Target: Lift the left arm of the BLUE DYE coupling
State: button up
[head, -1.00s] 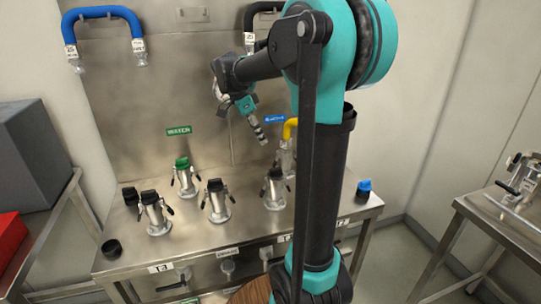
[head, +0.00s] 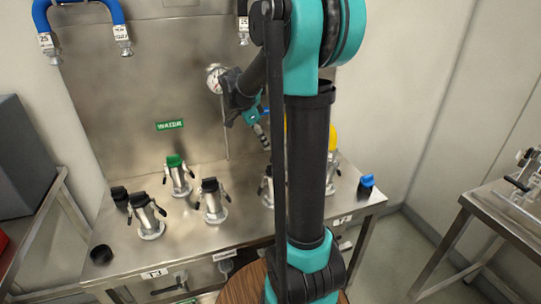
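The BLUE DYE sign is hidden behind my arm now. A yellow hose (head: 331,136) shows beside my arm at the back right of the steel bench; its end and any coupling under it are hidden by my arm, so the coupling's left arm cannot be seen. My gripper (head: 263,138) is above the back of the bench, just left of my upright arm link, pointing down to the right. It is small and partly covered, and whether its fingers are open or shut cannot be made out.
A black-capped coupling (head: 266,187) stands partly behind my arm. Other couplings stand left: one green-capped (head: 176,172) under the WATER sign (head: 170,125), others black-capped (head: 213,200). A blue cap (head: 367,182) sits at the bench's right end. A gauge (head: 216,78) is behind my gripper.

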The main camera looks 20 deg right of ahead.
aim_at(272, 157)
jog(key=x, duration=0.7)
jog(key=shift+d+f, duration=0.15)
jog(key=shift+f, duration=0.05)
grip_shut()
